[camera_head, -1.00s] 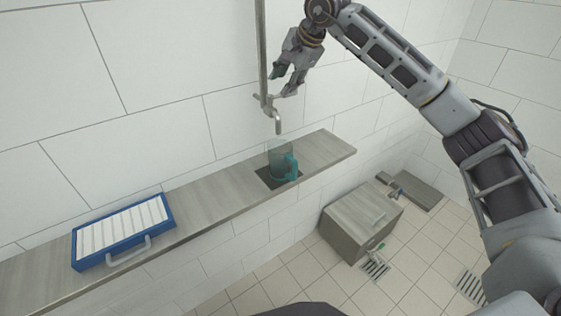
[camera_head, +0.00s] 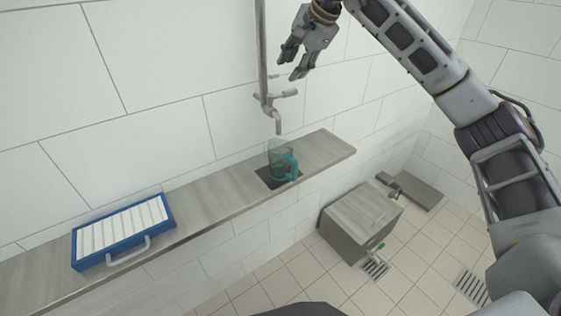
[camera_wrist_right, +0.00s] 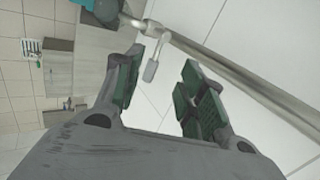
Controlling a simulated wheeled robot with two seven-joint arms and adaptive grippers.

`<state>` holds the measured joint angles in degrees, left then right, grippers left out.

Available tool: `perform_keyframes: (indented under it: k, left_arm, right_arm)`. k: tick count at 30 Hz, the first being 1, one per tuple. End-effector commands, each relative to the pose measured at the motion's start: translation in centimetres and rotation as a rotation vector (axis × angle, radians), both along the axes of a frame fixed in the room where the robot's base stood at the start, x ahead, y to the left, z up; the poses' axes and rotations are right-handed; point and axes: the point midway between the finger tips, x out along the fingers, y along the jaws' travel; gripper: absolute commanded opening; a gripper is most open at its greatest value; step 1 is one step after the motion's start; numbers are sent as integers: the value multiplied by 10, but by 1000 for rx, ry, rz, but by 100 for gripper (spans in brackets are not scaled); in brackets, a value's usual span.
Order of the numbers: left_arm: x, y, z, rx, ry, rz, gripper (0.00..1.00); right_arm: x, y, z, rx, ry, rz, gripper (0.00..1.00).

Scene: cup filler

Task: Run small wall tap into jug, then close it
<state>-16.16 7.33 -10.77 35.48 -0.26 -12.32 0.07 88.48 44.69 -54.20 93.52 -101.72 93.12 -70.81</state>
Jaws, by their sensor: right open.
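The small wall tap (camera_head: 270,106) is fixed to a vertical pipe, its spout pointing down over the jug. Its lever (camera_head: 290,93) points right and also shows in the right wrist view (camera_wrist_right: 151,70). The clear jug (camera_head: 280,156) with a teal handle stands upright on a dark square on the shelf. A water stream or the level in the jug cannot be made out clearly. My right gripper (camera_head: 291,67) is open and empty, above the lever and apart from it. In the right wrist view its fingers (camera_wrist_right: 162,72) frame the lever. My left gripper is out of view.
A blue-framed tray with white slats (camera_head: 125,228) lies on the left of the wooden shelf (camera_head: 225,192). A wooden box (camera_head: 360,218) stands on the tiled floor below right. The pipe (camera_head: 262,45) runs up the wall beside my gripper.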

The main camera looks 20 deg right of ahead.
Motion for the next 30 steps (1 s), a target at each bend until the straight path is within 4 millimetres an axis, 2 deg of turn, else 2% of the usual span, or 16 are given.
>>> perform_keyframes:
  k: [14,16,22,30]
  left_arm:
    - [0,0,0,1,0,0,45]
    - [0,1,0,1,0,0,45]
    - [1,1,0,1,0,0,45]
    - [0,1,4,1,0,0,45]
  right_arm:
    - [0,0,0,0,0,0,40]
    - [0,0,0,0,0,0,46]
    - [0,0,0,0,-1,0,46]
    - [-1,-7,20,0,-27,-11,46]
